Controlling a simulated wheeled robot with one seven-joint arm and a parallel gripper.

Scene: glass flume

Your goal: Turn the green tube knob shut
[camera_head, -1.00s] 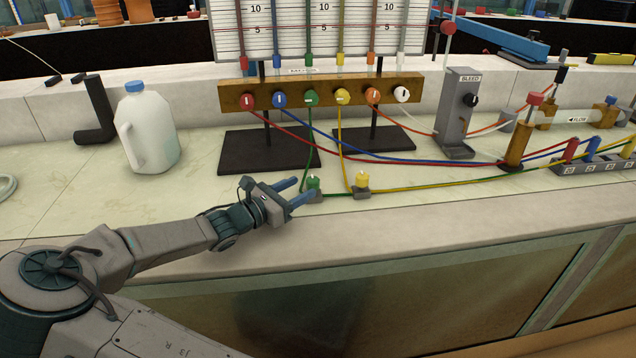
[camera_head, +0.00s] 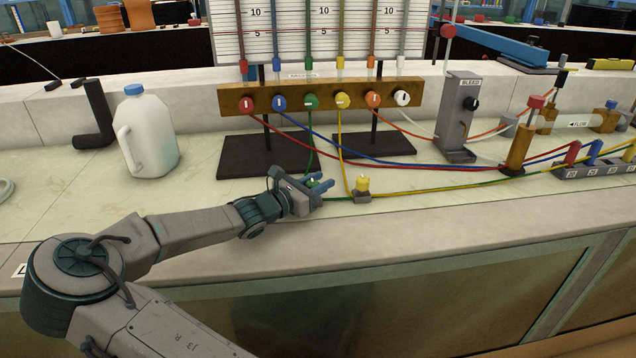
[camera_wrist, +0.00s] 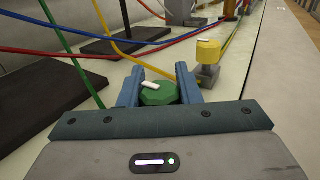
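The green tube knob (camera_head: 313,182) stands low on the counter near its front edge, partly hidden by my gripper in the head view. In the wrist view the green knob (camera_wrist: 160,96) shows as a faceted green top with a white mark, tilted a little in the picture. My gripper (camera_head: 325,181) reaches it from the left, with one blue finger on each side. In the wrist view the fingers of my gripper (camera_wrist: 160,88) sit right against the knob's sides, with no clear gap. A green tube (camera_head: 309,152) runs from the knob up to the wooden bar.
A yellow knob (camera_head: 362,184) stands just right of the green one. Red, blue and yellow tubes cross the counter behind. Black stand bases (camera_head: 262,160) lie beyond, below the wooden bar (camera_head: 320,97). A white jug (camera_head: 150,135) stands at left.

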